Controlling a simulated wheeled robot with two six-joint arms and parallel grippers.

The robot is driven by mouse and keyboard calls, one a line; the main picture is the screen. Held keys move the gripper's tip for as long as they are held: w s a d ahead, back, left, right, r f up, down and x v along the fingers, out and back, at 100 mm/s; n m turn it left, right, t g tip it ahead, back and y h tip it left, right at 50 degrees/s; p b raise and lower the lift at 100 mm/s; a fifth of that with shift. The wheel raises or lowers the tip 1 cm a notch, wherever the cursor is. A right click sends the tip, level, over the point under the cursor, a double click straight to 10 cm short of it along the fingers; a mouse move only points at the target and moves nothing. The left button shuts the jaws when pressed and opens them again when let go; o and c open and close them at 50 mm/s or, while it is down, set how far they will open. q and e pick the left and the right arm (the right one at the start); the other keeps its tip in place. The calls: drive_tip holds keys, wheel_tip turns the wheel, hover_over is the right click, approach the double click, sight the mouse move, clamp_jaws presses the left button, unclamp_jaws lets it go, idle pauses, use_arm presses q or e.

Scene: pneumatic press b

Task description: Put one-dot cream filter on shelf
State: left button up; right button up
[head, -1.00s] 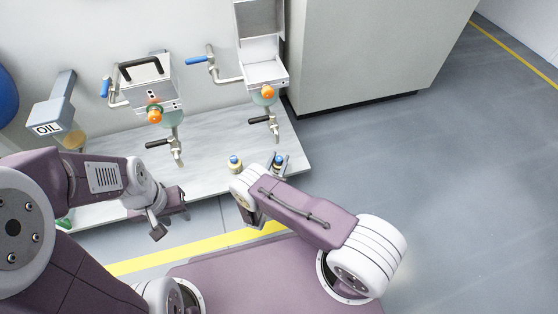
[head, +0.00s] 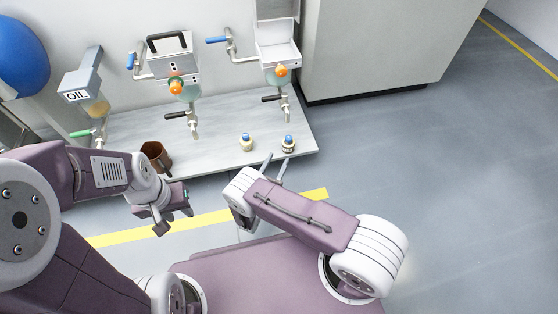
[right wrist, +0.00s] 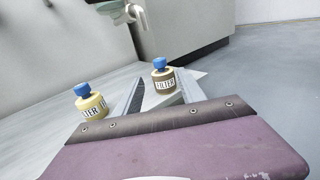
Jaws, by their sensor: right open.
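Two small filters with blue caps stand upright on the light grey bench shelf (head: 215,150). The left one is a cream filter (head: 247,142), pale yellow in the right wrist view (right wrist: 91,104). The right one is a darker filter (head: 289,144), olive-brown with a "FILTER" label in the right wrist view (right wrist: 162,77). I cannot make out dots on either. My right gripper (head: 277,158) is open and empty; its fingers point at the darker filter, which shows between them just beyond the tips. My left gripper (head: 173,217) hangs in front of the shelf, with nothing visible in it.
A brown mug (head: 155,155) stands at the shelf's front left. Two tap units, the left (head: 172,66) and the right (head: 277,47), and an oil dispenser (head: 84,82) are above the shelf. A large grey cabinet (head: 375,45) stands at the right. The floor right of the shelf is clear.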

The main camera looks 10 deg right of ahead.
drive_tip(key=s+d+r+m+g, duration=0.9)
drive_tip(key=s+d+m+g, duration=0.25)
drive_tip(key=m+g, duration=0.25)
drive_tip(key=s+a+r+m+y, duration=0.6)
drive_tip(key=s+r+m+y, duration=0.3)
drive_tip(key=m, duration=0.6)
drive_tip(key=shift+a+t+y, duration=0.2)
drive_tip(key=shift+t+y, duration=0.1)
drive_tip(key=shift+y, duration=0.6)
